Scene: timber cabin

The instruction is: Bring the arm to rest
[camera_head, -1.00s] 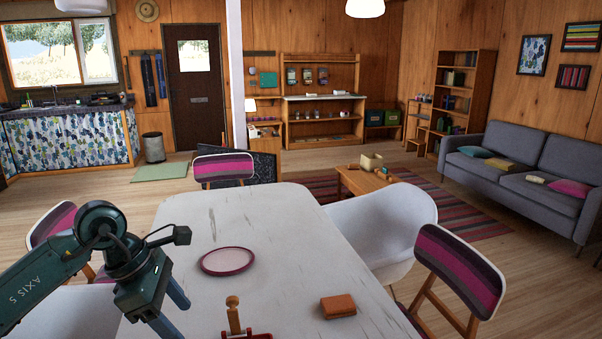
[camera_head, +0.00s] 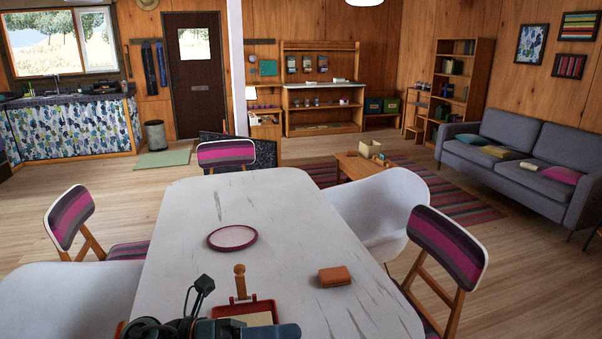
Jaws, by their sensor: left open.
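My left gripper (camera_head: 284,331) is at the bottom edge of the head view, low over the near end of the white table (camera_head: 190,220). Only its dark upper side, a cable and a blue-grey finger show; the rest is cut off by the frame. It is open, and I see nothing held in it. It partly covers a red tray (camera_head: 262,306) with a pale inside. A wooden peg-shaped piece (camera_head: 240,283) stands up at the tray's far edge. My right gripper is not in view.
A pink-rimmed round plate (camera_head: 232,238) and an orange-brown block (camera_head: 334,276) lie on the table. Striped chairs (camera_head: 447,245) and a white shell chair (camera_head: 385,215) stand around it. The far half of the table is clear.

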